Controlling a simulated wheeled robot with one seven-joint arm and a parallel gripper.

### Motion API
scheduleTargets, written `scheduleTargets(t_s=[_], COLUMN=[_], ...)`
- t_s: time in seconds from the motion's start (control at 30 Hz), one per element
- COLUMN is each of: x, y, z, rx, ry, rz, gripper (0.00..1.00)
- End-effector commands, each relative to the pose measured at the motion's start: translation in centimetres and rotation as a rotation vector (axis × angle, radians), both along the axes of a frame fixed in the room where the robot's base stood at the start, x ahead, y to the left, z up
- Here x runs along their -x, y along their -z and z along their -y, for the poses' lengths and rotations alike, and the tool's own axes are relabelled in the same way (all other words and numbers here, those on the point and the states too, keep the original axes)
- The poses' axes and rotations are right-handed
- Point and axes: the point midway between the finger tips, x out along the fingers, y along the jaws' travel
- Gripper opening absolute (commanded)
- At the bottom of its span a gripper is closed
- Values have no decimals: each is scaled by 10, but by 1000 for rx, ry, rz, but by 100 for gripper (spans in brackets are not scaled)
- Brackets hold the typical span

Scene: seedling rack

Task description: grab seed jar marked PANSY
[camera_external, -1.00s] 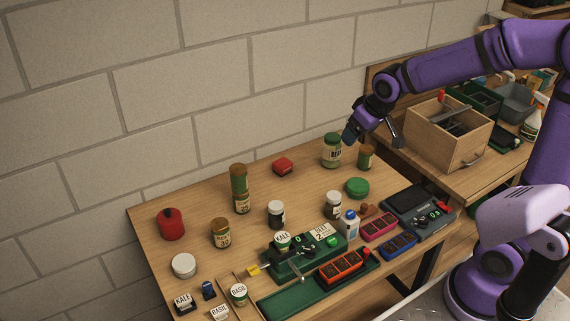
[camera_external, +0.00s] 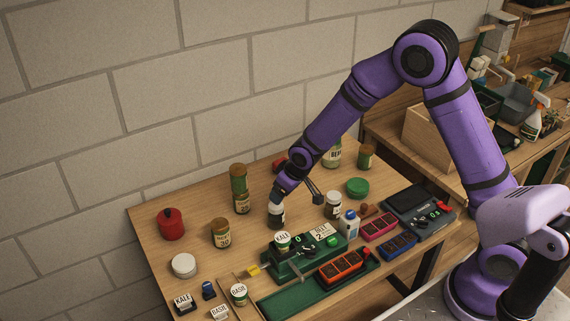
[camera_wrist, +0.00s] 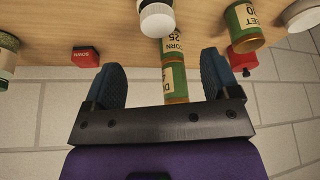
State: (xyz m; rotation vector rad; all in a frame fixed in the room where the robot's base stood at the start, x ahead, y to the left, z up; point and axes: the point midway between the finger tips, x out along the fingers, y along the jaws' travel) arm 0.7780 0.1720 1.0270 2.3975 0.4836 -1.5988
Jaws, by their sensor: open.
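No label reading PANSY is legible in either view. My gripper (camera_external: 298,198) is open and empty, pointing down over the middle of the table. One finger overlaps the top of a white-lidded jar (camera_external: 276,216) in the external view; contact cannot be told. In the wrist view both fingers of my gripper (camera_wrist: 162,65) are spread, and a white-lidded jar (camera_wrist: 156,20) lies beyond them, between their lines, its label unseen. Another white-lidded jar (camera_external: 333,206) stands to the right, its label too small to read.
A stacked pair of jars (camera_external: 240,190), one marked CORN in the wrist view (camera_wrist: 173,55), stands left of my gripper. A BEET jar (camera_wrist: 243,24), a red canister (camera_external: 171,225) and a red SOWN block (camera_wrist: 86,57) are near. A green scale (camera_external: 318,255) stands in front.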

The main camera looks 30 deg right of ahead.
Motion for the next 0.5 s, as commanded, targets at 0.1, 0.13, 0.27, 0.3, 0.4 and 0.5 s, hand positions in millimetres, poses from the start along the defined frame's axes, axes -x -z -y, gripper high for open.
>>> scheduleTargets(t_s=[0.1, 0.13, 0.27, 0.3, 0.4, 0.5], x=[-5, -7, -13, -14, -15, -18], y=[18, 22, 36, 38, 43, 48], z=[-2, -3, -5, -5, -6, -6], rx=[2, 2, 2, 1, 0, 1], ry=[0, 0, 0, 0, 1, 1], rz=[-5, -4, -4, -3, -2, -2], gripper=[82, 82, 82, 82, 82, 82])
